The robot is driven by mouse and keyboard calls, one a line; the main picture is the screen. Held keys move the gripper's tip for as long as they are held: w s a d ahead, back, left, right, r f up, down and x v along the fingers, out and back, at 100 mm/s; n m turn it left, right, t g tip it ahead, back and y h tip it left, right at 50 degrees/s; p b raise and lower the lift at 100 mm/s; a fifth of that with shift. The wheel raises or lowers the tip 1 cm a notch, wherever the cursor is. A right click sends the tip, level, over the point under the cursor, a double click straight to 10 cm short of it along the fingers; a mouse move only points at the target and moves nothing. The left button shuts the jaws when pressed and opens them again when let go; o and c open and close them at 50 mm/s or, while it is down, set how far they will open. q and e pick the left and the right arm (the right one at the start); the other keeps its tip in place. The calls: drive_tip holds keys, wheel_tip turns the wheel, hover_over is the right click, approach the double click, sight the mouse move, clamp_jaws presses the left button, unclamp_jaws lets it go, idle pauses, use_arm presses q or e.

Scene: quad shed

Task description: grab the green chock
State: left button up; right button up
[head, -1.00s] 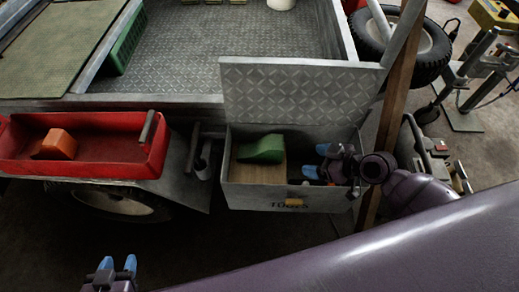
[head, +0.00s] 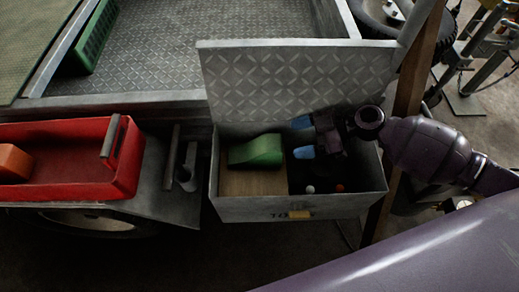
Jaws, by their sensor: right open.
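The green chock (head: 257,151) is a wedge lying in the left part of the open grey tool box (head: 255,208), on a wood-coloured floor. My right gripper (head: 303,138) reaches into the box from the right, its two blue fingertips pointing left toward the chock. It is open and empty, with a small gap between the fingertips and the chock's right end. My left gripper is not in view.
The raised tread-plate lid (head: 300,80) stands behind the box. A red tray (head: 75,190) with an orange chock (head: 14,162) sits at the left. A brown post (head: 412,85) stands right of the box. Small balls lie in the box's right part.

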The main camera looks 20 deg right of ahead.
sight(276, 142)
drive_tip(key=shift+x, duration=4.2)
drive_tip(key=shift+f, duration=0.1)
drive_tip(key=shift+d, duration=0.1)
drive_tip(key=c, duration=0.7)
drive_tip(key=shift+c, duration=0.9)
